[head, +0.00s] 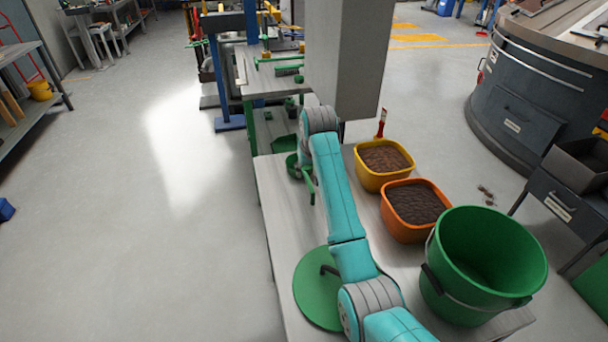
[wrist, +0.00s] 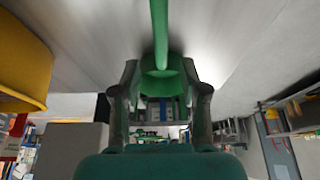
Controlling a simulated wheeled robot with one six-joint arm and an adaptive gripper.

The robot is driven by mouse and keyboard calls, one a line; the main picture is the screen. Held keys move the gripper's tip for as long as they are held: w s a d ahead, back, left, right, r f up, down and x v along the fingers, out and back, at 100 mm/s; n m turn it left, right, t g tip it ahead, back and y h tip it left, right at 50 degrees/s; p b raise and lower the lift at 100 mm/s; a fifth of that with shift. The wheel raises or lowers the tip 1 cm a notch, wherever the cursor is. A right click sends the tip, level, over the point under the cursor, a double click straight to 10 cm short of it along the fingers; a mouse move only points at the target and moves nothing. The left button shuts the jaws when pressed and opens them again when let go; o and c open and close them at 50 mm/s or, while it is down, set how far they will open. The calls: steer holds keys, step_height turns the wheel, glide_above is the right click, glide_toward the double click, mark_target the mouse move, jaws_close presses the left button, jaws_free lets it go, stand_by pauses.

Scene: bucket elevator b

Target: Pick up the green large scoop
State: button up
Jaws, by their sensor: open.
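The green large scoop (head: 309,187) lies near the left edge of the grey table, its handle pointing toward the front. Part of it is hidden behind my teal arm in the head view. In the wrist view, a long green handle (wrist: 159,28) runs down from the top edge to a wider green part (wrist: 163,68). My gripper (wrist: 161,84) is open, with one finger on each side of that wider part. I cannot tell whether the fingers touch it.
A yellow tub (head: 382,178) and an orange tub (head: 413,232), both filled with brown material, stand right of my arm. A green bucket (head: 483,265) and a round green lid (head: 316,296) are nearer.

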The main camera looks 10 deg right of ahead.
mark_target(306, 174)
steer(key=shift+x, duration=2.2)
steer(key=shift+w+a, duration=0.1)
steer(key=shift+r, duration=0.1)
jaws_close()
